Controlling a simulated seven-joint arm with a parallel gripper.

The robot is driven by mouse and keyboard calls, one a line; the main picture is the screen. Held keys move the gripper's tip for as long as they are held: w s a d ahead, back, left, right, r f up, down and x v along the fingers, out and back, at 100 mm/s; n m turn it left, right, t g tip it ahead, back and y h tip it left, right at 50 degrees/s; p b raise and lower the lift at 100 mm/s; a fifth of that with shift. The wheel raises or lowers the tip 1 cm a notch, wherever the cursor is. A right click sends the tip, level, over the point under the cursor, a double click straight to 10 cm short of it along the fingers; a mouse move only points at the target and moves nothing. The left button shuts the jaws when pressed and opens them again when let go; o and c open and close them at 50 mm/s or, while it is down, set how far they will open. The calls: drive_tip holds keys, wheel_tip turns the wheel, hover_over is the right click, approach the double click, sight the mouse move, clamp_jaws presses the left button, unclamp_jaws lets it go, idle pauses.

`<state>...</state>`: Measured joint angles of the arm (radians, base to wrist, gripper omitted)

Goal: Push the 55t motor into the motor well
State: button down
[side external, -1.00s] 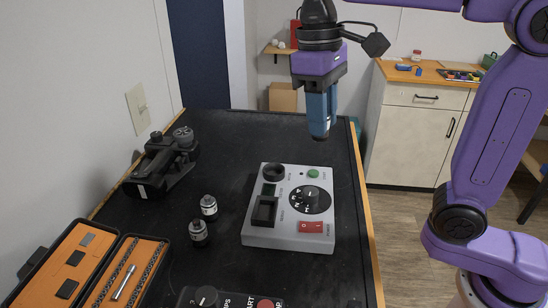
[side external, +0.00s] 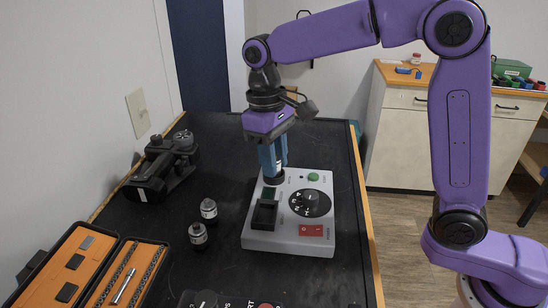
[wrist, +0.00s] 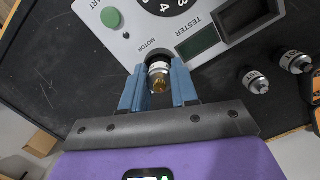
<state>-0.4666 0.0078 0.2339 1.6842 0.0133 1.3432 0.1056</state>
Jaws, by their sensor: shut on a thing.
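A small dark motor with a white band and a brass-coloured tip (wrist: 158,76) is between the blue fingers of my gripper (wrist: 158,90), which is shut on it. I cannot read which motor it is. In the side view my gripper (side external: 273,165) points down at the back left of the grey tester (side external: 285,243), where the motor well is. The motor's lower end is at the well, beside the "MOTOR" lettering in the wrist view. The well is hidden by the motor and fingers, so I cannot tell how deep the motor sits.
Two other motors (side external: 209,210) (side external: 198,235) stand on the black bench left of the tester. A black crawler chassis (side external: 162,165) is at the back left. An open orange-lined case (side external: 130,272) lies at front left. The bench right of the tester is narrow but clear.

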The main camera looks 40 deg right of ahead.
drive_tip(key=shift+f, duration=0.25)
drive_tip(key=shift+s+f, duration=0.1)
drive_tip(key=shift+f, duration=0.4)
drive_tip(key=c, duration=0.9)
unclamp_jaws()
drive_tip(key=shift+o, duration=0.2)
wheel_tip(320, 180, up, 13)
drive_tip(key=w, duration=0.1)
drive_tip(key=shift+w+a+r, duration=0.15)
drive_tip(key=shift+w+a, duration=0.1)
drive_tip(key=s+d+f+n, duration=0.1)
drive_tip(key=s+f, duration=0.1)
drive_tip(key=s, duration=0.1)
drive_tip(key=s+d+f+n, duration=0.1)
drive_tip(key=s+f, duration=0.1)
drive_tip(key=s+d+f+n+t, duration=0.1)
drive_tip(key=s+d+f, duration=0.1)
drive_tip(key=s+f, duration=0.1)
drive_tip(key=shift+s+n, duration=0.3)
drive_tip(key=shift+n, duration=0.1)
drive_tip(key=s+d+f+n, duration=0.2)
drive_tip(key=s+d+f, duration=0.3)
drive_tip(key=s, duration=0.4)
drive_tip(key=s+d+f+n, duration=0.2)
drive_tip(key=s+d+f, duration=0.4)
drive_tip(key=s, duration=0.3)
drive_tip(key=shift+d+n+t+y, duration=0.3)
drive_tip(key=shift+d+n+y, duration=0.1)
drive_tip(key=shift+d, duration=0.15)
